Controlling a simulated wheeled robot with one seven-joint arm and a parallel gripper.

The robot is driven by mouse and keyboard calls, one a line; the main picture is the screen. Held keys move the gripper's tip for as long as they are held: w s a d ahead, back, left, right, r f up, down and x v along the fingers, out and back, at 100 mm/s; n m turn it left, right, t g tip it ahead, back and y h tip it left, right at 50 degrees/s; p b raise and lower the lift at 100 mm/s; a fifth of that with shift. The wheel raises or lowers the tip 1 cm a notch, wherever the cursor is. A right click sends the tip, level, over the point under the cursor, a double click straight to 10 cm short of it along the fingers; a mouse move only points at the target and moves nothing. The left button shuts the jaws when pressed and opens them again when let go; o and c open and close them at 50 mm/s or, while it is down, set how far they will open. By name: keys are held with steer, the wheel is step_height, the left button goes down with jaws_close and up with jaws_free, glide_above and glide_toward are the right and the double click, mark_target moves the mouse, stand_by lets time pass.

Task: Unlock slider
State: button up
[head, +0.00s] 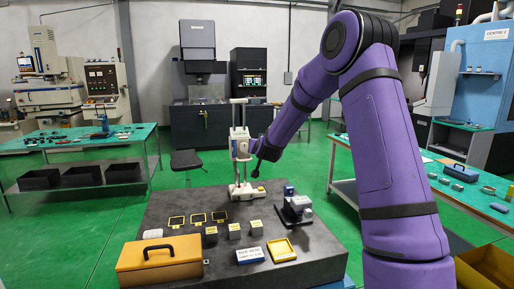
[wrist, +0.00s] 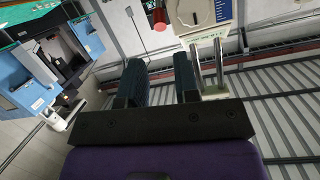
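A white height gauge (head: 243,190) stands upright on the dark table, with a boxy slider body (head: 239,145) part way up its twin column. In the wrist view, a pale block with a dark round dial or knob (wrist: 196,16) sits at the top right, with two shiny rods (wrist: 219,62) below it. A red knob-like end (wrist: 160,20) shows at the top, above the gap between my fingers. My gripper (head: 254,147) is just right of the slider body in the head view. Its two dark fingers (wrist: 160,72) are apart with nothing visible between them.
The dark table (head: 165,215) also holds an orange toolbox (head: 160,262), several small grey blocks (head: 234,231), yellow frames (head: 282,250) and a grey vise-like device (head: 296,209). Green-topped benches (head: 80,140) stand left and right.

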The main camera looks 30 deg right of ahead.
steer(key=shift+v, duration=0.95)
